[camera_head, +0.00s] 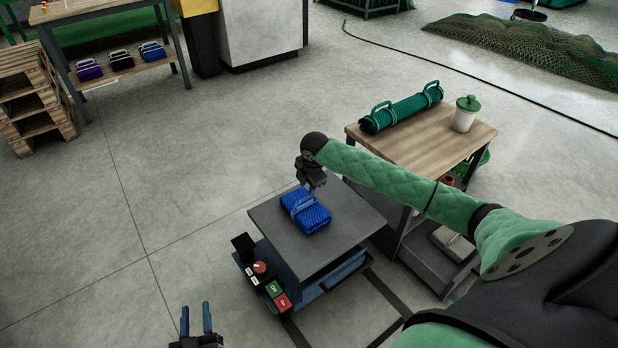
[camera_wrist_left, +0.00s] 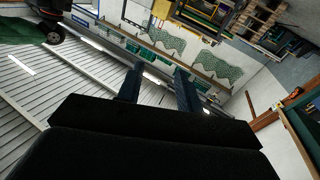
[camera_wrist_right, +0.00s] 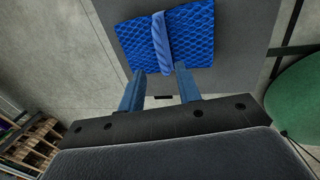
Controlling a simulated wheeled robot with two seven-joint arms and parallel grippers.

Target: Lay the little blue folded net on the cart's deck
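My right gripper (camera_head: 312,184) is just above the net's far edge. In the right wrist view my right gripper (camera_wrist_right: 160,78) has its fingers apart, with nothing gripped between them; the net (camera_wrist_right: 190,38) is just beyond the tips. My left gripper (camera_head: 196,318) is open and empty, low in the head view, apart from the cart. Its fingers also show apart in the left wrist view (camera_wrist_left: 158,78).
A box with red and green buttons (camera_head: 273,288) is on the cart's near left side. Folded nets (camera_head: 121,60) sit on a back-left shelf.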

